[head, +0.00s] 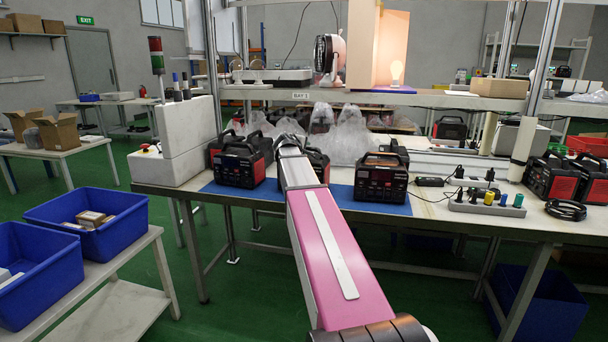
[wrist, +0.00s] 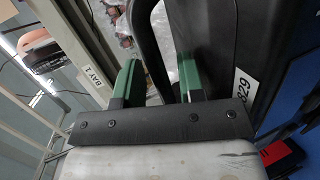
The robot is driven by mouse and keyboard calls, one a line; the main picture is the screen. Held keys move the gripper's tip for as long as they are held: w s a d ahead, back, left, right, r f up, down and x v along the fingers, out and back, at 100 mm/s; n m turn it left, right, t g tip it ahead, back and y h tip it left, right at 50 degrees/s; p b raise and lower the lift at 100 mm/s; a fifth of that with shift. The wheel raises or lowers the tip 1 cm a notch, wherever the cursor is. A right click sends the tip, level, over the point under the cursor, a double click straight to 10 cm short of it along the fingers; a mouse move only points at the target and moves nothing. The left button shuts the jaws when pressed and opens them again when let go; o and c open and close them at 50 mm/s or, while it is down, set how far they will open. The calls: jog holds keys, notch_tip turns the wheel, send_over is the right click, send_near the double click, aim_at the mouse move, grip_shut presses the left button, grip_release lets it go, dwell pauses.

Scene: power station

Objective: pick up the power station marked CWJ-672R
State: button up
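Several black and red power stations stand on the bench in the head view. One sits at the left (head: 239,165) of the blue mat, one at the right (head: 381,182), and one (head: 319,161) is mostly hidden behind my arm. No marking CWJ-672R is readable. In the wrist view my gripper (wrist: 158,82) has its two green fingers apart, with the black handle (wrist: 148,45) of a dark power station (wrist: 228,45) showing between them. Contact with the handle cannot be told. A white label there shows "829"; the rest is cut off. My gripper is hidden in the head view.
The blue mat (head: 340,201) lies on the white bench. A shelf (head: 420,98) with a lamp stands above, clear bags behind. Power strips (head: 487,207) and more stations (head: 552,179) are at the right. A white box (head: 183,142) stands left.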

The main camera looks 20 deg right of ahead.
grip_shut()
dwell(1.1)
